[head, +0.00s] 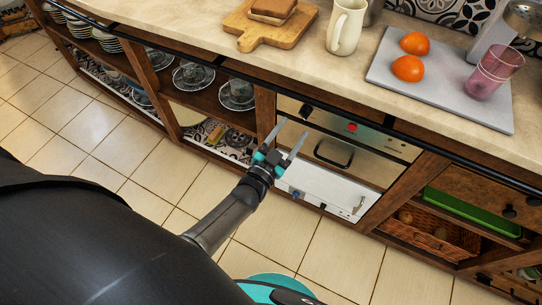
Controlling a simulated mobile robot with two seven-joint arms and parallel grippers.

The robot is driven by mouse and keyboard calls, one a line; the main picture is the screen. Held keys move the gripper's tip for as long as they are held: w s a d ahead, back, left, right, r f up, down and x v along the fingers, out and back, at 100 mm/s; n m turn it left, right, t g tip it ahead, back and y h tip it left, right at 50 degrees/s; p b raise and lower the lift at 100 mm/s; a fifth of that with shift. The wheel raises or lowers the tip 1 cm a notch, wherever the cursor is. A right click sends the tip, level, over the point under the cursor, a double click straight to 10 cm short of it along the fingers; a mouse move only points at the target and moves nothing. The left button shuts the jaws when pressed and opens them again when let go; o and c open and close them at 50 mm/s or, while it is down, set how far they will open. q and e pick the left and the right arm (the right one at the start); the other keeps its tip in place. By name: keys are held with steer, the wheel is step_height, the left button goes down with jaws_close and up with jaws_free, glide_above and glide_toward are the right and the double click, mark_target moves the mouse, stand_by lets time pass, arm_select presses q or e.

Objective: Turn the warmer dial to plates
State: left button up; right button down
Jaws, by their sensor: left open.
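A built-in steel oven-like unit (370,158) sits under the counter, with a black knob (306,111) and a red round spot (352,127) on its top panel. Below it is a white drawer-like front (325,190) with a small blue-and-dark knob (297,194) and a handle at its right end. I cannot tell which knob is the warmer dial, and no markings are readable. My left gripper (292,129) is open and empty, its two long fingers pointing up in front of the steel unit's left side, below the black knob and above the blue one. My right gripper is not in view.
A black rail (227,72) runs along the counter's front edge. Open shelves with dishes lie to the left, and a wicker basket (430,232) and green tray (470,212) to the right. The tiled floor is clear.

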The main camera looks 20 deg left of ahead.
arm_select(q)
steer(key=s+a+p, duration=0.1)
steer(key=s, duration=0.9)
steer(key=shift+s+f+p, duration=0.2)
steer(key=shift+f+p, duration=0.15)
steer(key=shift+p, duration=0.05)
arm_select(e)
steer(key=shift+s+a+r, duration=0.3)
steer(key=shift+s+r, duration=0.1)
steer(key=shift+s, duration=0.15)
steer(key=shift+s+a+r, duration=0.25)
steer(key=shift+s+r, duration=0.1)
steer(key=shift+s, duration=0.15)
arm_select(q)
steer(key=shift+a+f, duration=0.1)
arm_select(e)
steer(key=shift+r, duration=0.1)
